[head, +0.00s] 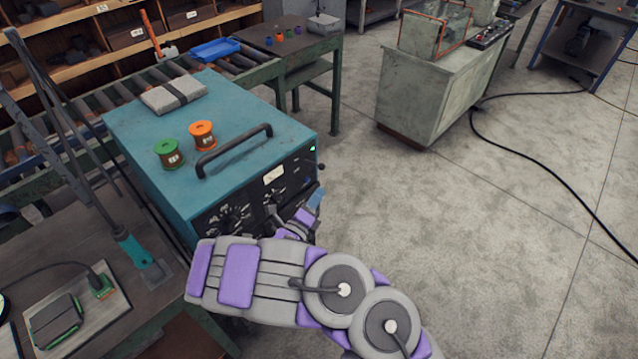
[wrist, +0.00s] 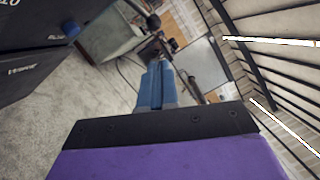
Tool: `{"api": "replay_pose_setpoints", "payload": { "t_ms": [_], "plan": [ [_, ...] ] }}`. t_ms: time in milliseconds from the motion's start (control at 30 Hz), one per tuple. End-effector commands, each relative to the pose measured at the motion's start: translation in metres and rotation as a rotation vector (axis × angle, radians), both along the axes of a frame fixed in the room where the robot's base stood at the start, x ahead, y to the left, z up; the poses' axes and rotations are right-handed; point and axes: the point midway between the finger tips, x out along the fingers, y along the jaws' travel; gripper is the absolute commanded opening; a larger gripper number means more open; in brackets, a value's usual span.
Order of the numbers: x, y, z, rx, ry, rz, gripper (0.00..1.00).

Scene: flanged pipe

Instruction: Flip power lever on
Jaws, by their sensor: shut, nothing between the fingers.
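The teal power unit (head: 145,125) has a black front panel with dials and a small green light (head: 312,148). A small dark knob (head: 322,166) sticks out at the panel's right edge and looks like the lever's end. In the wrist view a dark blue knob (wrist: 72,28) stands off the black panel at upper left; it may be the same lever. My gripper (head: 316,197) is at the lower right of the panel, below the knob. In the wrist view its blue fingers (wrist: 156,82) are shut together, empty, and apart from the knob. My arm hides part of the panel.
A green spool (head: 168,155), an orange spool (head: 202,136) and a grey packet (head: 174,95) lie on the unit, beside its black handle (head: 235,150). A grey cabinet (head: 430,90) stands at the back. The floor right of the unit is clear except for a black cable (head: 540,160).

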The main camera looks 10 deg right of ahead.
Motion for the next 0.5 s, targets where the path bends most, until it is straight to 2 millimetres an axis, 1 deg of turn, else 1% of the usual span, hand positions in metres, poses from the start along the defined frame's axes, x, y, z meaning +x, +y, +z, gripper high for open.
{"api": "replay_pose_setpoints", "payload": {
  "t_ms": [33, 100, 300, 500],
  "plan": [
    [-0.007, 0.008, -0.001, -0.002, 0.002, 0.004, 0.00],
    [-0.017, 0.015, -0.003, -0.001, 0.002, 0.003, 0.00],
    [-0.041, 0.032, -0.007, 0.001, 0.001, 0.002, 0.00],
    [-0.054, 0.041, -0.010, 0.003, 0.001, -0.001, 0.00]
  ]
}}
